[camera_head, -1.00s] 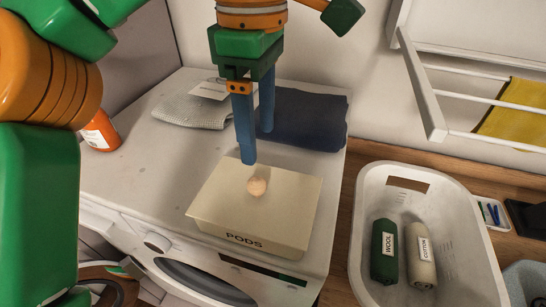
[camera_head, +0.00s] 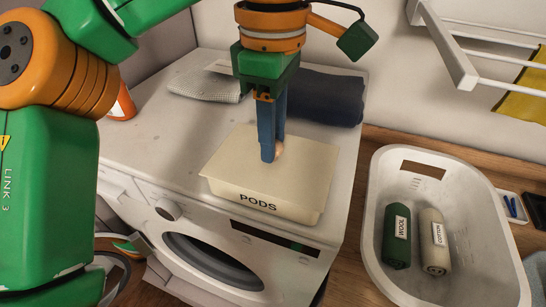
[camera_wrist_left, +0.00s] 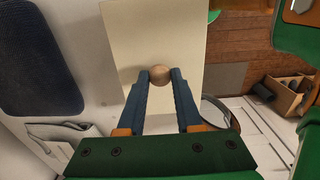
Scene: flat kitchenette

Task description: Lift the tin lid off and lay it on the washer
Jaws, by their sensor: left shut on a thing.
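The cream tin labelled PODS (camera_head: 258,202) sits on top of the white washer (camera_head: 135,150), near its front right edge. Its flat lid (camera_head: 232,157) lies on the tin and has a round wooden knob (camera_head: 279,150), partly hidden by my fingers. My left gripper (camera_head: 270,155) points down over the lid, its blue fingers shut on the knob. In the left wrist view the knob (camera_wrist_left: 158,74) sits between the fingertips (camera_wrist_left: 160,76), with the lid (camera_wrist_left: 130,30) beyond. My right gripper is not in view.
A grey cloth (camera_head: 205,82) and a folded navy towel (camera_head: 325,97) lie at the back of the washer, with an orange bottle (camera_head: 122,105) at left. The washer top left of the tin is clear. A white basket (camera_head: 385,165) with two rolls stands at right.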

